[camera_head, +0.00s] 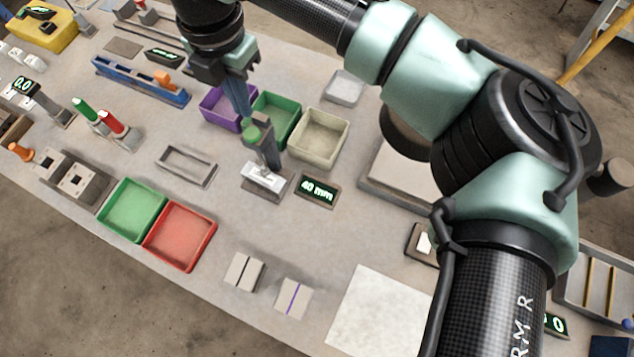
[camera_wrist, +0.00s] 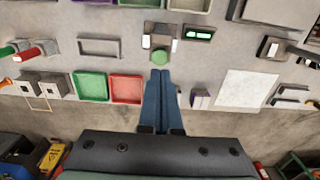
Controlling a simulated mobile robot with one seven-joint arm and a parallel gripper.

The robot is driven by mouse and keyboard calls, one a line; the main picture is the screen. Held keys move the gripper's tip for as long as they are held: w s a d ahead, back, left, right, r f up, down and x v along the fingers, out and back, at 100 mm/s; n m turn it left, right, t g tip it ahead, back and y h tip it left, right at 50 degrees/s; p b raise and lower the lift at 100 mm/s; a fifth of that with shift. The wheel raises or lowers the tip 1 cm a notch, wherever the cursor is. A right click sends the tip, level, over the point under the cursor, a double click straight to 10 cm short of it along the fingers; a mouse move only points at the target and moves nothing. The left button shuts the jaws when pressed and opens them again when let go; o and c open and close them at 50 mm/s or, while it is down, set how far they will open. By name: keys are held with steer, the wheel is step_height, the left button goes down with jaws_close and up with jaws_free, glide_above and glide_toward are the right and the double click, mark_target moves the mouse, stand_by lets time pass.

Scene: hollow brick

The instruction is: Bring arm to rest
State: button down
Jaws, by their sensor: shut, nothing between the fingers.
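My gripper (camera_head: 242,118) hangs over the middle of the workbench, its blue fingers pointing down and pressed together with nothing between them. In the head view the fingers overlap the purple tray (camera_head: 212,106) and end just by the green knob (camera_head: 252,133) of a small grey press-like stand. In the wrist view my gripper (camera_wrist: 160,73) ends just below the green knob (camera_wrist: 160,58); I cannot tell the gap in height. My arm reaches in from the right over the bench.
Green (camera_head: 276,118) and beige (camera_head: 318,137) trays stand beside the purple one. A "40 mm" display (camera_head: 317,189) is right of the stand. Front green (camera_head: 132,208) and red (camera_head: 180,236) trays, grey blocks (camera_head: 244,271) and a white plate (camera_head: 378,310) lie nearer. Bare bench lies between them.

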steer(key=shift+r, duration=0.55)
